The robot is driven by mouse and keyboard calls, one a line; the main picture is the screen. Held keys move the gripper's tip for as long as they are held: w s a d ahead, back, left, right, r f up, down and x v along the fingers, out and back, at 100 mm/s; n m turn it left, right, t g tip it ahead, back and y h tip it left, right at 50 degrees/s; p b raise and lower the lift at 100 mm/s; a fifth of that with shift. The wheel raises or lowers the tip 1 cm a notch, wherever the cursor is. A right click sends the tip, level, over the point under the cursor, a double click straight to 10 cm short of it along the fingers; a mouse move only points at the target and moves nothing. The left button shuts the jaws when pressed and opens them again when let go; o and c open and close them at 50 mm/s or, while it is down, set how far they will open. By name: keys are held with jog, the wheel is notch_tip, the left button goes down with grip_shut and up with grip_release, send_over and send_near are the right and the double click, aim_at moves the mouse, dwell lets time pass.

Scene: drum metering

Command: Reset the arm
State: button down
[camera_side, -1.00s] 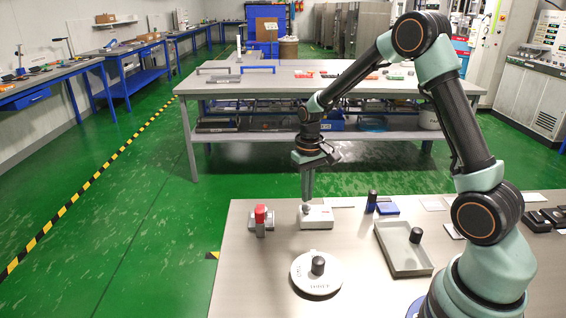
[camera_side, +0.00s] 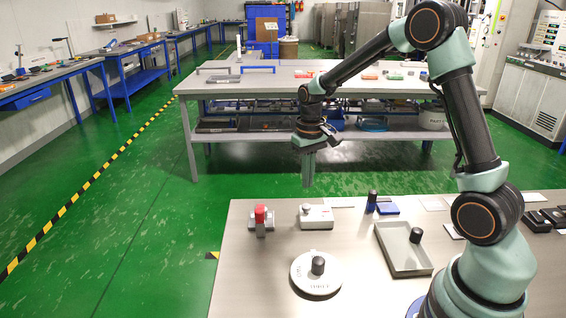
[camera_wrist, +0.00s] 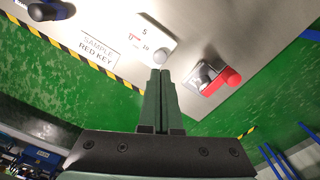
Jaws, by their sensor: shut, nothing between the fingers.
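My gripper (camera_side: 308,184) is shut and empty. It points down in the air above and behind the far edge of the workbench (camera_side: 232,275), clear of everything on it. In the wrist view its closed fingers (camera_wrist: 161,75) reach toward a white box with a round knob (camera_wrist: 150,42) and printed marks. That white box (camera_side: 316,218) stands near the bench's far edge in the side view. A grey device with a red top (camera_side: 261,216) stands to its left; it also shows in the wrist view (camera_wrist: 230,77).
A round white dial with a black knob (camera_side: 317,278) lies in front. A grey tray (camera_side: 404,262) holds a black cylinder (camera_side: 416,236). A dark upright cylinder (camera_side: 372,201) stands by a blue block (camera_side: 388,208).

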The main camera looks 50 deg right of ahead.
jog(key=s+a+r+n+t, duration=0.3)
jog(key=s+a+r+t, duration=0.2)
jog(key=s+a+r, duration=0.5)
jog(key=s+r, duration=0.3)
jog(key=shift+s+r+t, duration=0.25)
jog(key=shift+s+t, duration=0.05)
jog(key=shift+s, duration=0.1)
